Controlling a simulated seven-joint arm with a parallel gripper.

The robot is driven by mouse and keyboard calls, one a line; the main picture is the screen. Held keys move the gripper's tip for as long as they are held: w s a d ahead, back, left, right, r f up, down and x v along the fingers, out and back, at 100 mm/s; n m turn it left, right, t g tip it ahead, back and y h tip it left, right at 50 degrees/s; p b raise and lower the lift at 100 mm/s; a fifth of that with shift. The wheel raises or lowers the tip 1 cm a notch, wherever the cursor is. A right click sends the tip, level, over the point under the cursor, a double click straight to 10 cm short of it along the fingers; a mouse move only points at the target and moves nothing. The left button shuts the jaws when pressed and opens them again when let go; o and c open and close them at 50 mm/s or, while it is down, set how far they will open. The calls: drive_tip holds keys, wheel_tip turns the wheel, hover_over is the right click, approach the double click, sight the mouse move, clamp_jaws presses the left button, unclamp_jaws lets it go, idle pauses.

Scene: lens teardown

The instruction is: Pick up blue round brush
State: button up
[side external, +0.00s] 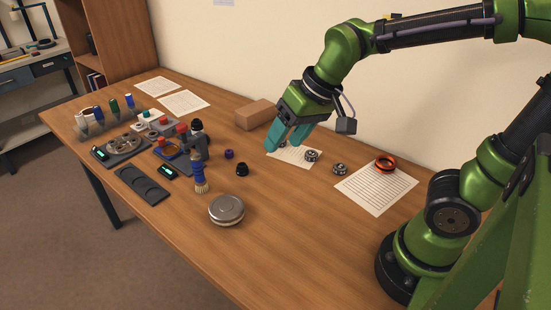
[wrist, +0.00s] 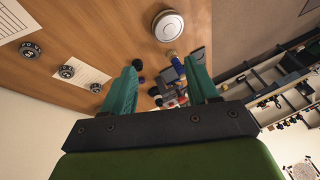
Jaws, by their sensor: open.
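The blue round brush (side external: 198,172) has a blue handle and pale bristles. In the side view it is left of centre, bristles toward the front, beside a dark device. In the wrist view the brush (wrist: 175,62) shows small between my finger tips, partly crowded by things behind it. My gripper (side external: 285,146) has teal fingers and is open and empty. It is raised over the back of the table, to the right of the brush and well apart from it. In the wrist view my gripper (wrist: 163,66) has its fingers spread wide.
A round metal tin (side external: 227,209) stands in front of the brush. A black tray (side external: 143,185) lies left. A cardboard box (side external: 255,114) stands behind. The front right table is clear.

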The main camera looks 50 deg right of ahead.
drive_tip(key=w+a+f+g+h, duration=0.1)
drive_tip(key=w+a+f, duration=0.15)
drive_tip(key=w, duration=0.55)
drive_tip(key=w+a+f+h, duration=0.1)
drive_tip(key=w+a+f, duration=0.15)
drive_tip(key=w, duration=0.55)
drive_tip(key=h, duration=0.1)
approach(197, 168)
drive_tip(key=x, duration=0.4)
drive_tip(key=d+x, duration=0.1)
drive_tip(key=x, duration=0.1)
drive_tip(key=shift+w, duration=0.45)
drive_tip(key=shift+x, duration=3)
drive_tip(key=shift+w+r, duration=0.1)
drive_tip(key=shift+c, duration=0.2)
drive_tip(key=shift+t, duration=0.3)
drive_tip(key=c, duration=1)
